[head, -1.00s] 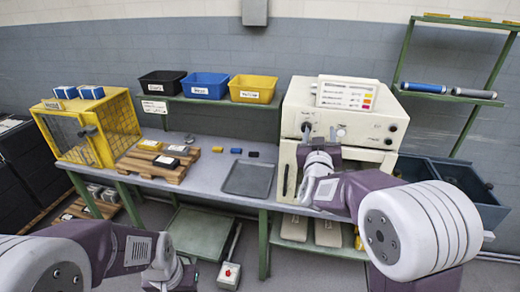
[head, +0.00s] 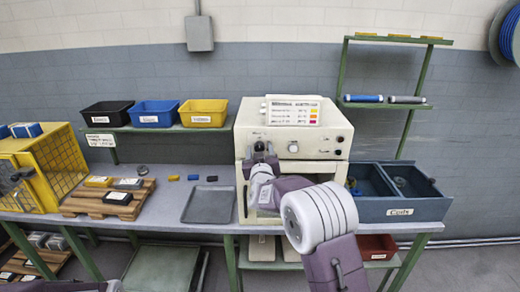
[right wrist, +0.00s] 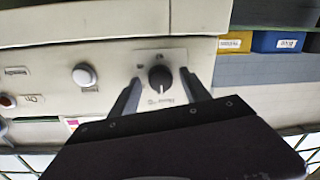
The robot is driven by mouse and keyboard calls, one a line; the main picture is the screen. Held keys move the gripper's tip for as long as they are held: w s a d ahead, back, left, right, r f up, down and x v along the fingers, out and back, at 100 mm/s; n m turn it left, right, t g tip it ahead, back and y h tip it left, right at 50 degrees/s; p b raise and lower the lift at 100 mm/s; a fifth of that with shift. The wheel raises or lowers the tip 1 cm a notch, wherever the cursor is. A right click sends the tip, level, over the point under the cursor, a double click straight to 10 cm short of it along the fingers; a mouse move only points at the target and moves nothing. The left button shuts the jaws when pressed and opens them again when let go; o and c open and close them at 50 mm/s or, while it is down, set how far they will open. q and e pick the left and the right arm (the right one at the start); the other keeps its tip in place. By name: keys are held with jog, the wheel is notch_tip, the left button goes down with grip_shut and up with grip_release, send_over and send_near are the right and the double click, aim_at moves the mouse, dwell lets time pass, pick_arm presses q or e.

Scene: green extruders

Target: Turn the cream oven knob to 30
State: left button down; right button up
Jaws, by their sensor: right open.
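The cream oven (head: 280,133) stands on the workbench, with its control panel facing me. Its dial is a dark round knob (right wrist: 160,79) on a pale plate, clear in the right wrist view; its setting is too small to read. My right gripper (head: 259,150) is at the left part of the panel in the head view and covers most of the knob there. In the right wrist view my right gripper (right wrist: 160,88) is open, one finger on each side of the knob, with gaps showing. My left gripper is out of view.
A white button (right wrist: 84,75) sits beside the knob. A chart (head: 293,111) stands on the oven. A dark tray (head: 209,205) lies left of it, and a blue bin (head: 405,207) stands to its right. Black, blue and yellow bins (head: 203,113) line the shelf.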

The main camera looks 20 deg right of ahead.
jog(key=shift+a+r, duration=0.15)
grip_shut()
jog(key=shift+f+m+b, duration=0.3)
jog(key=shift+m+b, duration=0.4)
jog(key=shift+b, duration=0.45)
jog(key=m+b, duration=0.3)
jog(key=shift+f+m+b, duration=0.1)
jog(key=shift+m+b, duration=0.2)
jog(key=shift+b, duration=0.05)
jog(key=m+b, duration=0.3)
jog(key=shift+m, duration=0.3)
jog(key=shift+m+b, duration=0.95)
jog(key=shift+m, duration=0.75)
jog(key=shift+r, duration=0.2)
grip_release()
